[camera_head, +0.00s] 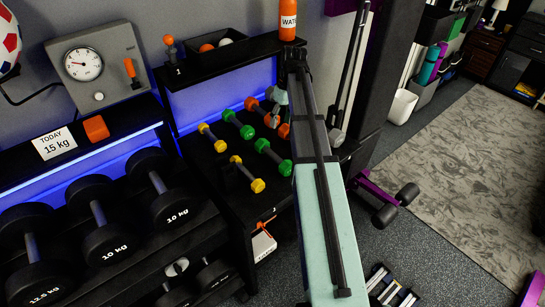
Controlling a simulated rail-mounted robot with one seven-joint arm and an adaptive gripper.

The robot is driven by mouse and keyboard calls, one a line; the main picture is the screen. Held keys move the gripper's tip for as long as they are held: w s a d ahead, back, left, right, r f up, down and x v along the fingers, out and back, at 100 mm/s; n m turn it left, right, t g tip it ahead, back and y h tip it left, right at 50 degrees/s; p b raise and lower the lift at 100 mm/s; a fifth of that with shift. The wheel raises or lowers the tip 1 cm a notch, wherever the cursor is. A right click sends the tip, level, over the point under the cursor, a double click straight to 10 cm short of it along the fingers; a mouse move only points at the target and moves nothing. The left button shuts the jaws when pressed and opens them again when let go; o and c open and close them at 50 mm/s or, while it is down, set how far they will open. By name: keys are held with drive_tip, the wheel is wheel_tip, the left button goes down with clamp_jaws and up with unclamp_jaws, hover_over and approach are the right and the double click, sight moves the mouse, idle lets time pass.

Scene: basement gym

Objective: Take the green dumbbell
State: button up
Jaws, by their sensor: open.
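Two green dumbbells lie on the black rack shelf: a far one (238,124) and a nearer one (272,157), which is close to my arm and may be partly covered by it. My arm rises through the middle of the picture and bends at the top. My gripper (277,112) is small and partly hidden behind the arm, above the orange dumbbells at the far end of the shelf. It is open, and I see nothing held in it. It is apart from both green dumbbells.
Yellow dumbbells (247,174) lie left of the green ones, orange dumbbells (258,110) beyond them. Large black dumbbells (98,230) fill the left rack. An orange water bottle (288,20) and a black tray (215,46) stand on the upper ledge. A dark post (385,70) stands right.

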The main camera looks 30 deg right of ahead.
drive_tip(key=p, duration=0.2)
hover_over(275, 154)
drive_tip(key=d, duration=0.1)
drive_tip(key=f, duration=1)
drive_tip(key=shift+w, duration=0.35)
drive_tip(key=shift+s+a+f+p, duration=0.15)
drive_tip(key=shift+f+p, duration=0.3)
drive_tip(key=shift+f, duration=0.4)
drive_tip(key=shift+a+f+p, duration=0.2)
drive_tip(key=shift+f+p, duration=0.2)
drive_tip(key=shift+f, duration=0.4)
drive_tip(key=shift+s+a+f+p, duration=0.15)
drive_tip(key=shift+f+p, duration=0.3)
drive_tip(key=shift+f, duration=0.4)
drive_tip(key=shift+c, duration=0.4)
clamp_jaws()
